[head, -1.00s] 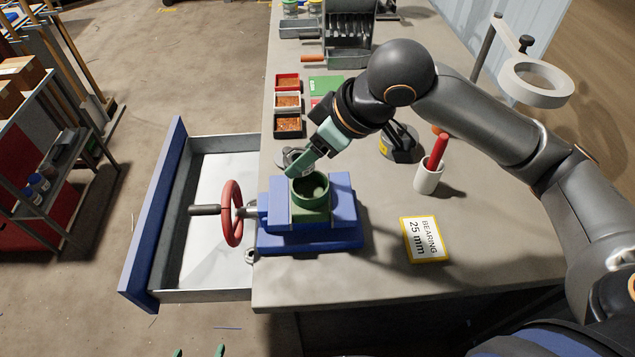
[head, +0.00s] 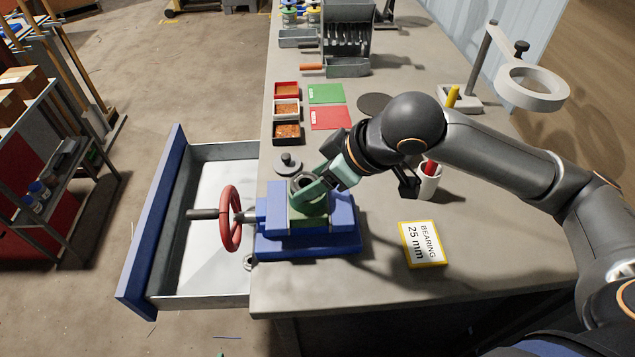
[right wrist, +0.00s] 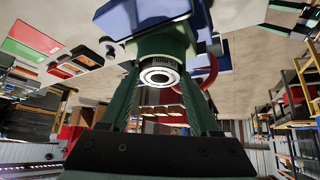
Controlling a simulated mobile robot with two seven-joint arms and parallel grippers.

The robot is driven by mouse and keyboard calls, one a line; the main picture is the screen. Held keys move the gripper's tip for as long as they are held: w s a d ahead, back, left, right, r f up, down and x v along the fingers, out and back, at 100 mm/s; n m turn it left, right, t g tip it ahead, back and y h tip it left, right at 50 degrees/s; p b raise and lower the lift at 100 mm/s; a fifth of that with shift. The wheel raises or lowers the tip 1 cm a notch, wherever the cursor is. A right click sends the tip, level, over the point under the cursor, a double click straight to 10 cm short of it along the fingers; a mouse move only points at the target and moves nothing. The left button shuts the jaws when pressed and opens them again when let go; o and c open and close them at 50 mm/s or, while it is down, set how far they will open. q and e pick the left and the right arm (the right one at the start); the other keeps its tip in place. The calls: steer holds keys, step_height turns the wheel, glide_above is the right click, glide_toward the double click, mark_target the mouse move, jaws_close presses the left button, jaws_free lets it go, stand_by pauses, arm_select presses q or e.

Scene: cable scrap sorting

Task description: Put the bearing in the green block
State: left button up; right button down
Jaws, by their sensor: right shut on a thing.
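The green block (head: 310,221) is clamped in the blue vise (head: 342,240), its round bore facing up. My right gripper (head: 308,190) reaches down at a slant over the bore and is shut on the bearing. The bearing is a metal ring (right wrist: 160,77) between the fingers in the right wrist view, right at the mouth of the green block (right wrist: 166,44). I cannot tell how far it is inside the bore. Of my left gripper, at most a tiny green tip shows at the bottom edge of the head view.
The vise's red handwheel (head: 231,218) stands over the open drawer (head: 205,292), with a small ring (head: 248,262) near its edge. A "BEARING 25 mm" sign (head: 423,243) lies right of the vise. A lidded grey item (head: 288,162) stands behind it.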

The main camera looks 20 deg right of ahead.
steer(key=shift+c, duration=1.8)
jaws_free()
steer(key=f, duration=0.1)
steer(key=s+f, duration=0.1)
steer(key=f, duration=0.1)
steer(key=shift+d+g, duration=0.2)
steer(key=shift+g, duration=0.2)
steer(key=shift+o, duration=1.2)
steer(key=shift+w+r, duration=0.1)
steer(key=shift+r, duration=0.15)
steer(key=r, duration=0.3)
steer(key=shift+d+r+h+p, duration=0.25)
steer(key=shift+d+h+p, duration=0.05)
steer(key=shift+d+p, duration=0.1)
arm_select(q)
steer(key=shift+w+r+p, duration=0.15)
steer(key=shift+r+p, duration=0.55)
steer(key=shift+r, duration=0.05)
arm_select(e)
steer(key=v, duration=0.8)
steer(key=shift+s+d+r, duration=0.15)
steer(key=shift+s+d, duration=0.1)
steer(key=shift+s, duration=0.15)
